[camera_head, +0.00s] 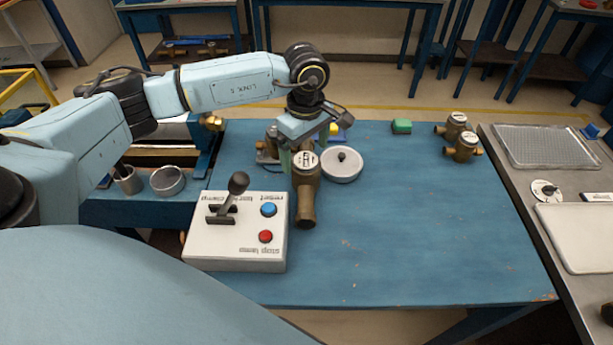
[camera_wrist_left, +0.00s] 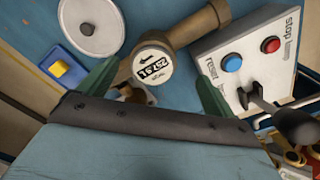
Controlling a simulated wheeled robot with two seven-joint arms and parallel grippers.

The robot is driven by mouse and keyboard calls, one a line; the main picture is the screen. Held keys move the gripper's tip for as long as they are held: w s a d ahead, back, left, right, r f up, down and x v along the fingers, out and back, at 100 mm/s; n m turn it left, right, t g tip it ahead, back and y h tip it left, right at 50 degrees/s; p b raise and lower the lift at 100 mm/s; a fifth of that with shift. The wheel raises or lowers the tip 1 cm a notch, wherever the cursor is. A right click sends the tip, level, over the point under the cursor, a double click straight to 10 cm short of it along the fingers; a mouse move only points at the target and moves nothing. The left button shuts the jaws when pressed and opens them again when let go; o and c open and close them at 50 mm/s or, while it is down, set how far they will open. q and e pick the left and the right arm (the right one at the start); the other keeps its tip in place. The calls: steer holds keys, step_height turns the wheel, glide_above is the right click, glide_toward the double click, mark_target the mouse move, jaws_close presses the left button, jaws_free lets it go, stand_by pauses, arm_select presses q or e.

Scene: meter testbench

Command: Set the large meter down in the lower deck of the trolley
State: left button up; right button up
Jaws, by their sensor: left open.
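The large meter (camera_head: 306,208), a brass body with a round white-faced dial, stands on the blue table right of the control box. In the left wrist view its dial (camera_wrist_left: 153,66) and pipe show between and just beyond the green fingertips. My left gripper (camera_head: 302,146) is open at the meter's far side, with its fingers pointing down. I cannot tell whether a finger touches the meter. A yellow-railed frame (camera_head: 22,82) at the far left may be the trolley; its lower deck is not visible. My right gripper is not in view.
The control box (camera_head: 236,245) with lever and buttons is left of the meter. A round white dish (camera_head: 342,165) is close on its right. Two brass meters (camera_head: 462,147) stand at the back right, near a green block (camera_head: 401,126). The table's right-front area is clear.

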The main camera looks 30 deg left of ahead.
mark_target(306, 163)
arm_select(q)
step_height(306, 163, down, 3)
steer(key=shift+f, duration=0.2)
steer(key=shift+w+a+f+p, duration=0.1)
steer(key=shift+w+f+p, duration=0.1)
steer(key=shift+f, duration=0.7)
steer(key=shift+w+a+f+p, duration=0.1)
steer(key=shift+w+f+p, duration=0.1)
steer(key=shift+f, duration=0.7)
steer(key=shift+w+a+f+p, duration=0.1)
steer(key=shift+f+p, duration=0.1)
steer(key=shift+f, duration=0.7)
steer(key=c, duration=1.9)
steer(key=shift+w+r, duration=0.15)
jaws_close()
steer(key=shift+r, duration=0.1)
